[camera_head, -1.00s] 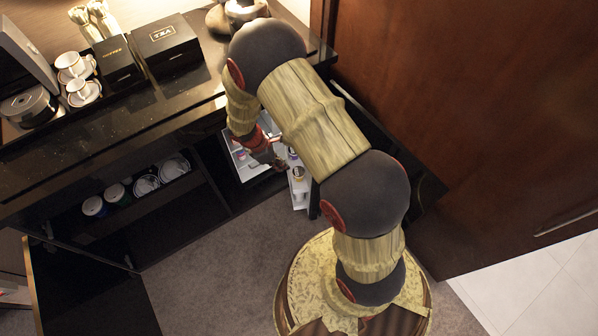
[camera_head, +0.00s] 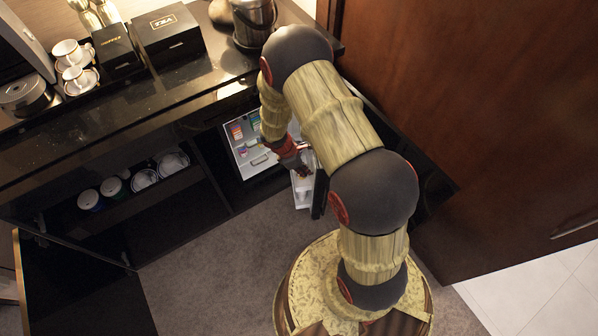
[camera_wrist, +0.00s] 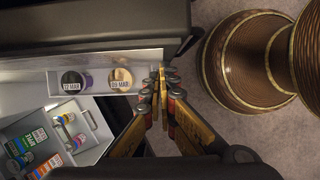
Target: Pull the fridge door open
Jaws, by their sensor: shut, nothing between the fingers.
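The fridge (camera_head: 240,165) is in the cabinet under the counter, its white lit interior showing. Its door (camera_head: 319,192) stands open on the right, with white inner shelves (camera_head: 301,194) facing left. My gripper (camera_head: 299,172) is at the inner side of the door, partly hidden by my arm. In the wrist view my gripper (camera_wrist: 164,76) is shut and empty, its fingertips by the right end of the white door shelf (camera_wrist: 145,57) and near the dark door panel (camera_wrist: 100,20). Whether they touch the door is unclear.
Two round-topped containers (camera_wrist: 72,83) sit in the door shelf. Packets (camera_wrist: 38,140) lie inside the fridge. An open cabinet with cups (camera_head: 145,179) is left of it. A brown wooden panel (camera_head: 460,130) stands right. Carpet (camera_head: 215,270) in front is clear.

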